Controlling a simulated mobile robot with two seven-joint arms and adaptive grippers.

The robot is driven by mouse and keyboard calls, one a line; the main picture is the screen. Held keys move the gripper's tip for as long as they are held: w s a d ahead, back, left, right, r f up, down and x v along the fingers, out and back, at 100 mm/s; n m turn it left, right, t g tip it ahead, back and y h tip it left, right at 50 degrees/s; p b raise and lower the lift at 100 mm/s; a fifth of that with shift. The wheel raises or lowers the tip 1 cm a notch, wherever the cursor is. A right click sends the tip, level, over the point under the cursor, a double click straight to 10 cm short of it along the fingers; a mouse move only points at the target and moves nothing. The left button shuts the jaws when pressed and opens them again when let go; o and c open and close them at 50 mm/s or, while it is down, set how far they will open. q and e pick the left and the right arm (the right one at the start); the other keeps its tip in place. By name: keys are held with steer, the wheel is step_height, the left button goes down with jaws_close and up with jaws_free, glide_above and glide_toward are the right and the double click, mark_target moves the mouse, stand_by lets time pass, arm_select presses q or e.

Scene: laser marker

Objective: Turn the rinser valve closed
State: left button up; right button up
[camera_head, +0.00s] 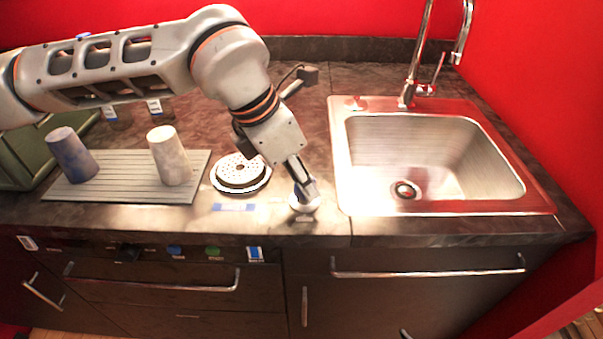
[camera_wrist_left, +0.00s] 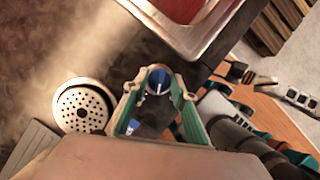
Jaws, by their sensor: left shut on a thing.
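The rinser valve (camera_head: 306,206) is a small knob on a pale round base near the counter's front edge, between the rinser and the sink. My left gripper (camera_head: 303,184) comes down on it from above and is shut on it. In the left wrist view, the blue top of the valve (camera_wrist_left: 158,80) shows between the fingertips of the left gripper (camera_wrist_left: 157,92). The fingers hide part of the knob. The rinser (camera_head: 240,172) is a round plate with holes, left of the valve; it also shows in the left wrist view (camera_wrist_left: 83,107). My right gripper is not in view.
A steel sink (camera_head: 440,207) with a tall faucet (camera_head: 412,75) is to the right. Left of the rinser, a blue-grey cup (camera_head: 72,155) and a pale cup (camera_head: 169,156) stand upside down on a ribbed grey mat (camera_head: 120,197). Drawers with bar handles are below the counter.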

arm_select(q)
steer(key=shift+s+r+n+t+p, duration=0.1)
steer(key=shift+n+t+p, duration=0.2)
steer(key=shift+n, duration=0.7)
steer(key=shift+n+t+y, duration=0.3)
steer(key=shift+n+y, duration=0.1)
steer(key=shift+n, duration=0.5)
steer(key=n, duration=0.2)
steer(key=n+t+y, duration=0.1)
steer(key=n, duration=0.1)
steer(key=shift+d+y+p, duration=0.2)
steer(key=shift+y+p, duration=0.1)
steer(key=shift+n+y, duration=0.8)
steer(key=shift+n, duration=1.5)
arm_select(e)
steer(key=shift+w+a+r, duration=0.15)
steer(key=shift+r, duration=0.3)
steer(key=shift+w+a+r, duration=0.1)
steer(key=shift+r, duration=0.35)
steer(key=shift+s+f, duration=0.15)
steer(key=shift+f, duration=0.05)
arm_select(q)
steer(key=o, duration=1.1)
